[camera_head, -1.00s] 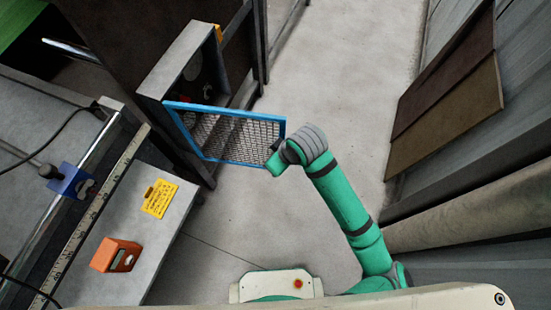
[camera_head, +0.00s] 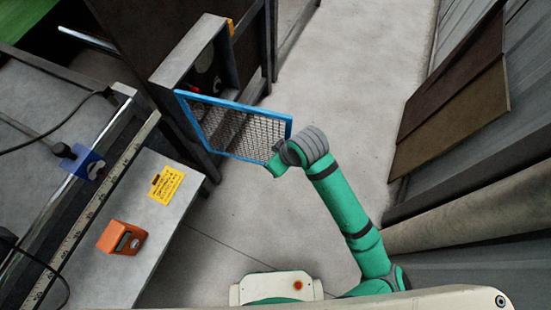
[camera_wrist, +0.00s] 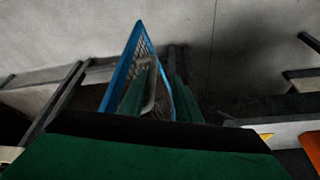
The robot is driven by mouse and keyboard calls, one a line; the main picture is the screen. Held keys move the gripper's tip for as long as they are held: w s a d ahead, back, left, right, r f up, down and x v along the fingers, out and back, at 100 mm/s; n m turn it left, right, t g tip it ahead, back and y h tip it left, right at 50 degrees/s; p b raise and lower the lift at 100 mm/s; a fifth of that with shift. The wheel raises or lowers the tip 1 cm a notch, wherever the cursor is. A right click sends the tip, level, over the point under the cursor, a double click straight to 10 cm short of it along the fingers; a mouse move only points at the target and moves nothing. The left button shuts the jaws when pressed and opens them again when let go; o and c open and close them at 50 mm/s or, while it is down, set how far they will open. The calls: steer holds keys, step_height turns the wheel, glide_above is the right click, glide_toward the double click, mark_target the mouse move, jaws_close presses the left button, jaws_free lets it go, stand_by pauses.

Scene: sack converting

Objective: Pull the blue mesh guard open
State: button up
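The blue mesh guard (camera_head: 240,131) stands swung out from the grey box-like housing (camera_head: 188,54), whose inside is exposed. The guard's far-left edge is at the housing and its free edge is toward my arm. My gripper (camera_head: 272,165) is at the free edge, near the lower corner. In the wrist view the guard's blue frame (camera_wrist: 122,66) rises ahead, seen nearly edge-on. My green fingers (camera_wrist: 165,98) are spread apart there, with mesh and a grey handle-like bar (camera_wrist: 151,90) between them. The bar lies near the left finger, with a gap toward the right one.
A grey table (camera_head: 140,210) at left holds an orange device (camera_head: 121,238) and a yellow label (camera_head: 165,186). A metal ruler (camera_head: 93,202) runs along it. Brown panels (camera_head: 452,105) lean at the right wall. The concrete floor (camera_head: 350,80) between is clear.

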steer(key=shift+d, duration=0.1)
stand_by(0.3)
steer(key=shift+r, duration=0.1)
steer(key=v, duration=1)
steer(key=shift+r, duration=0.35)
steer(key=shift+s+d+f, duration=0.1)
steer(key=shift+d, duration=0.05)
